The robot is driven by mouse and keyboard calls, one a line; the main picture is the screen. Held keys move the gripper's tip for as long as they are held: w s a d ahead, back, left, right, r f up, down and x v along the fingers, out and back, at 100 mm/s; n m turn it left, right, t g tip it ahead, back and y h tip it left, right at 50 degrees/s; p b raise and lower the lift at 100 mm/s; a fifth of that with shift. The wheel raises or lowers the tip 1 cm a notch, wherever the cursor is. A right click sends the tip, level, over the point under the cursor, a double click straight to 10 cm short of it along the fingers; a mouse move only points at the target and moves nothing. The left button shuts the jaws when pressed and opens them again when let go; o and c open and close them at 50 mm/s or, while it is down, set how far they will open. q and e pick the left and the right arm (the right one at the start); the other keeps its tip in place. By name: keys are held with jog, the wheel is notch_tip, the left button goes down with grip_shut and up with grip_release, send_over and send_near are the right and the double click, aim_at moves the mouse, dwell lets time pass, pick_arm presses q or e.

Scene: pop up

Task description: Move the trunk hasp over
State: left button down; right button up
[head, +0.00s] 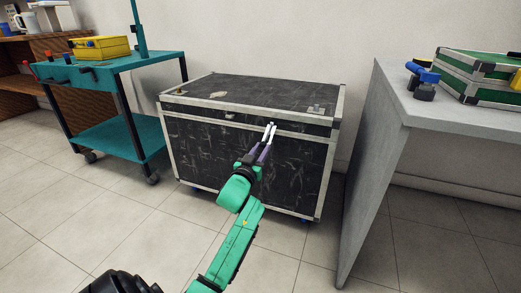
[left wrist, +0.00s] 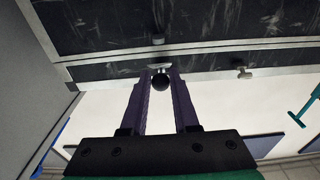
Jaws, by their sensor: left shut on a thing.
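The black trunk (head: 235,160) with pale metal edges stands on the floor against the wall, its lid down. My left gripper (head: 270,131) reaches up to the upper front of the trunk, near the lid seam. In the left wrist view, the trunk (left wrist: 200,22) fills the top. My left gripper's fingers (left wrist: 160,84) are shut on a small hasp with a round dark knob (left wrist: 160,81). The fingertips hide most of this hasp in the head view. A second hasp (left wrist: 243,72) shows further along the seam, free of the gripper. My right gripper is not in view.
A teal cart (head: 115,68) with a yellow toolbox (head: 100,47) stands left of the trunk. A grey table (head: 440,125) with a green case (head: 480,75) and a blue-and-black tool (head: 422,80) stands close on the right. The tiled floor in front is open.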

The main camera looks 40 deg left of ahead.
pick_arm(q)
jog(key=shift+w+f+b, duration=0.3)
jog(key=shift+f+b, duration=0.05)
jog(key=shift+f, duration=0.6)
jog(key=shift+a+f, duration=0.1)
jog(key=shift+w+a+f+b, duration=0.25)
jog(key=shift+w+f+b, duration=0.65)
jog(key=shift+f, duration=0.15)
jog(key=shift+w+a+f+b, duration=0.2)
jog(key=shift+w+f+b, duration=0.3)
jog(key=shift+f+b, duration=0.05)
jog(key=shift+w+a+f+b, duration=0.2)
jog(key=shift+w+f+b, duration=0.3)
jog(key=c, duration=1.6)
grip_release()
